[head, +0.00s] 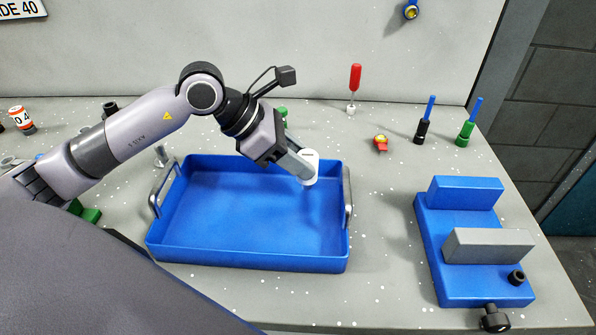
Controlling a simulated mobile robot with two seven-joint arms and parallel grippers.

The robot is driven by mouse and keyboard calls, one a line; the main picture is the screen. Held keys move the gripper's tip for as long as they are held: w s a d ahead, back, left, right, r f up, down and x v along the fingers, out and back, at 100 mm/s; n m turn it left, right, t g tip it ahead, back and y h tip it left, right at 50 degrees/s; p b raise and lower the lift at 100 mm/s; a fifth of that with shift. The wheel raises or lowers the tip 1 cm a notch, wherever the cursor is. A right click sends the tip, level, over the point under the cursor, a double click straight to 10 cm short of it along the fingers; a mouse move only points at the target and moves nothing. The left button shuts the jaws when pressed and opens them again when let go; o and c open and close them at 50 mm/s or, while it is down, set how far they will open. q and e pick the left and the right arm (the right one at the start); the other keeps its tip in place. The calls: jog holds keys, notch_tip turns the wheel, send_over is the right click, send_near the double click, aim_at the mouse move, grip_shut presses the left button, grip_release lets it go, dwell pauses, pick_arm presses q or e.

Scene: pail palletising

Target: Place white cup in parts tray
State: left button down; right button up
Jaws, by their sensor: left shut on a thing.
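The white cup (311,181) is small and pale, at the tip of my left gripper (305,170). My left gripper is shut on it, and the fingers hide part of the cup. The cup is over the right part of the blue parts tray (250,264), near its back right corner. I cannot tell whether the cup touches the tray floor. The tray has metal handles at its left and right ends, and its visible floor is empty. My right gripper is not in view.
A blue vise-like fixture (430,255) with a grey block stands on the right. A red-handled screwdriver (355,78), a small red-and-yellow item (381,143), a black tool (422,131) and a green tool (465,133) stand behind. The bench between tray and fixture is clear.

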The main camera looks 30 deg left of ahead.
aim_at(298, 179)
pick_arm(q)
notch_tip(298, 179, down, 4)
jog(key=shift+r, duration=0.15)
jog(key=c, duration=0.7)
grip_release()
